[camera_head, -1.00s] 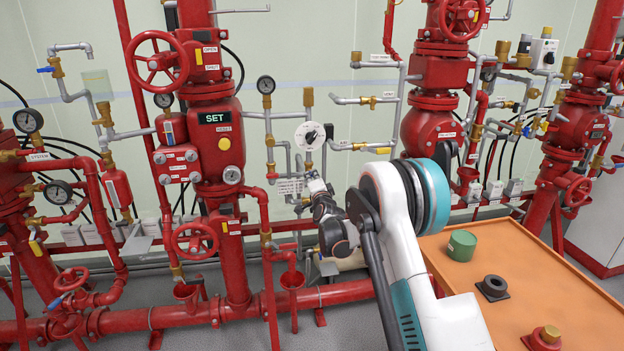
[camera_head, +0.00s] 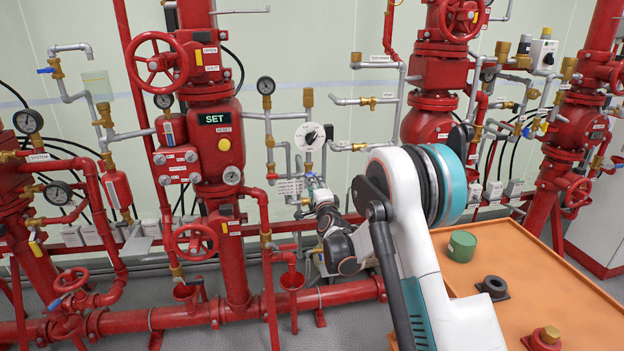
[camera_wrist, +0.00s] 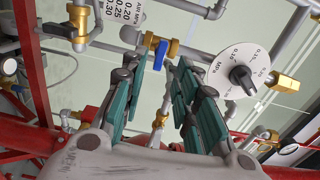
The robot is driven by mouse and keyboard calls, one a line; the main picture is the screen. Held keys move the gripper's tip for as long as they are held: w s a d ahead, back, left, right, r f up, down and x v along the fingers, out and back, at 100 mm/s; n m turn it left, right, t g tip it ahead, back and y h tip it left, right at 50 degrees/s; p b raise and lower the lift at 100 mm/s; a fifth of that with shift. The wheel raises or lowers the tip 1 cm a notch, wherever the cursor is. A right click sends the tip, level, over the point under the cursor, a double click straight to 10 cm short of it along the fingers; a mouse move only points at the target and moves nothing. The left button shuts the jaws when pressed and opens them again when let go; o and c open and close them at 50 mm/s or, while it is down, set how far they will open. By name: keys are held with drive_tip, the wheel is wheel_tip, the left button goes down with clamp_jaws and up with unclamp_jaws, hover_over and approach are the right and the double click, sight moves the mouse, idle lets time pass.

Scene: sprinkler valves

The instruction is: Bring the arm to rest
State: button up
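My gripper (camera_wrist: 165,85) fills the lower middle of the wrist view. Its two fingers with green pads stand well apart, with nothing between them. Past the fingertips are a small brass valve with a blue handle (camera_wrist: 160,52) and, to the right, a round white dial with a black knob (camera_wrist: 242,80). In the head view my arm reaches from the lower right toward the pipework right of the SET valve (camera_head: 216,150). The gripper end is small there, below the white dial (camera_head: 310,136), and its fingers cannot be made out clearly.
Red valve stands with handwheels (camera_head: 157,62) and thin grey pipes crowd the wall. An orange table (camera_head: 560,290) at the lower right carries a green cylinder (camera_head: 461,246), a black flanged ring (camera_head: 493,288) and a red fitting (camera_head: 545,338). A red floor pipe (camera_head: 180,315) runs low.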

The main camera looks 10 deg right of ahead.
drive_tip(key=shift+s, duration=0.7)
drive_tip(key=s+a+r+n+g+y, duration=0.1)
drive_tip(key=s+a+r+n+g, duration=0.15)
drive_tip(key=s+r+n, duration=0.6)
drive_tip(key=s+a+r+n+g+y, duration=0.1)
drive_tip(key=s+r+g, duration=0.35)
drive_tip(key=s, duration=0.85)
drive_tip(key=s+d+f+n+g, duration=0.1)
drive_tip(key=s+f+n, duration=0.1)
drive_tip(key=s, duration=0.9)
drive_tip(key=s+d+f+n+g+h, duration=0.1)
drive_tip(key=s+f+n, duration=0.1)
drive_tip(key=s, duration=0.9)
drive_tip(key=s+d+f+n+g+h, duration=0.1)
drive_tip(key=s+n, duration=0.3)
drive_tip(key=s, duration=0.8)
drive_tip(key=shift+d+f+g, duration=0.25)
drive_tip(key=shift+f+g, duration=0.25)
drive_tip(key=shift+f, duration=0.4)
